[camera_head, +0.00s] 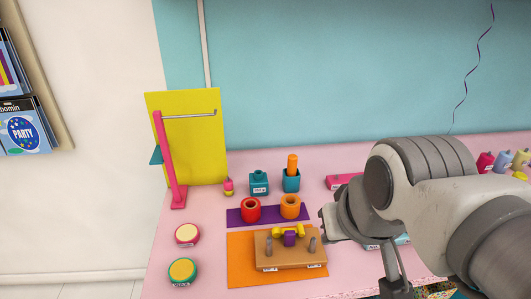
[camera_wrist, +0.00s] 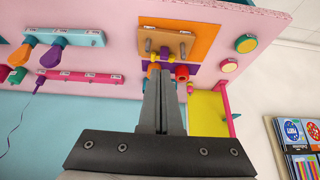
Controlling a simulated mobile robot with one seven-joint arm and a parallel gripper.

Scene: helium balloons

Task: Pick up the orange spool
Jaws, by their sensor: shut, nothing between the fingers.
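The orange spool (camera_head: 290,207) stands upright on a purple mat (camera_head: 234,217) in the head view, just right of a red spool (camera_head: 250,209). In the wrist view the red spool (camera_wrist: 182,73) shows beside my fingertips, while the orange spool is mostly or wholly hidden behind the fingers. My gripper (camera_wrist: 158,70) is shut and empty, its fingers pointing toward the tabletop items from a distance. In the head view my arm comes in from the right, and the fingers cannot be made out clearly.
A wooden board (camera_head: 290,256) with pegs and a yellow-purple piece lies on an orange mat (camera_head: 240,273) in front. A pink stand (camera_head: 169,160) with a rod rises at left.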

